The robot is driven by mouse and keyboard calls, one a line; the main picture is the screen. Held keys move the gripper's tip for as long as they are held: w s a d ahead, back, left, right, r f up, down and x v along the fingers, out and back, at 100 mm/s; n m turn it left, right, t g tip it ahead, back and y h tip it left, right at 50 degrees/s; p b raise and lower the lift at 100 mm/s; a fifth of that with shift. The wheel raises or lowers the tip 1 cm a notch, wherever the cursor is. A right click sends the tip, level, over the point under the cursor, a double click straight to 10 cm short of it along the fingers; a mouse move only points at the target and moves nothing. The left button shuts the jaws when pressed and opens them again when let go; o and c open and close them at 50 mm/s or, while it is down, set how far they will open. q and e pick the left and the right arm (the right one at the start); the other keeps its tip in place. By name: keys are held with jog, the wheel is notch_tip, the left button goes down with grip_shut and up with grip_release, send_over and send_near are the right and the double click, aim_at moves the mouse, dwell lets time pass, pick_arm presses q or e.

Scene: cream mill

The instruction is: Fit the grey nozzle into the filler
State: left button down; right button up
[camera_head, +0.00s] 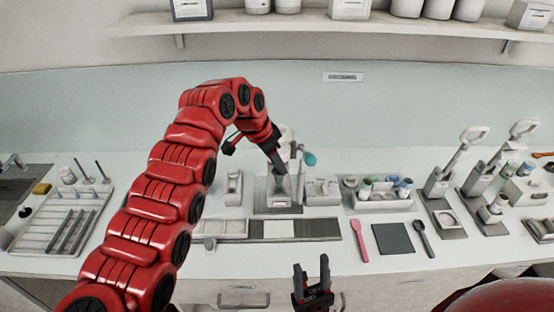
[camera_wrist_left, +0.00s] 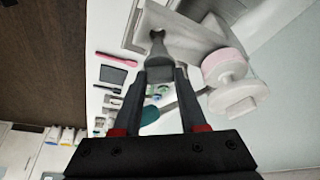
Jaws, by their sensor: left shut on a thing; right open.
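My left gripper (camera_head: 276,160) reaches down over the filler (camera_head: 278,205), a grey metal stand at the middle of the counter. In the left wrist view, my left gripper (camera_wrist_left: 161,76) is shut on the grey nozzle (camera_wrist_left: 157,48), a dark tapering piece that points away from the fingers. The nozzle's far end is close to the filler's pale metal body (camera_wrist_left: 185,30); I cannot tell whether they touch. My right gripper (camera_head: 312,272) is open and empty in front of the counter's front edge.
A pink spatula (camera_head: 360,238), a dark square mat (camera_head: 393,238) and a dark spoon (camera_head: 424,238) lie right of the filler. A rack with small bottles (camera_head: 380,195) stands behind them. A drying rack (camera_head: 62,222) is at the left.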

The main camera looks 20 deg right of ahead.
aim_at(274, 174)
pick_arm(q)
jog(key=shift+f+b, duration=1.95)
jog(key=shift+f, duration=1.3)
jog(key=shift+c, duration=1.9)
grip_release()
jog(key=shift+r, duration=0.1)
jog(key=shift+r+p, duration=1.2)
jog(key=shift+r, duration=1.7)
jog(key=shift+f, duration=0.1)
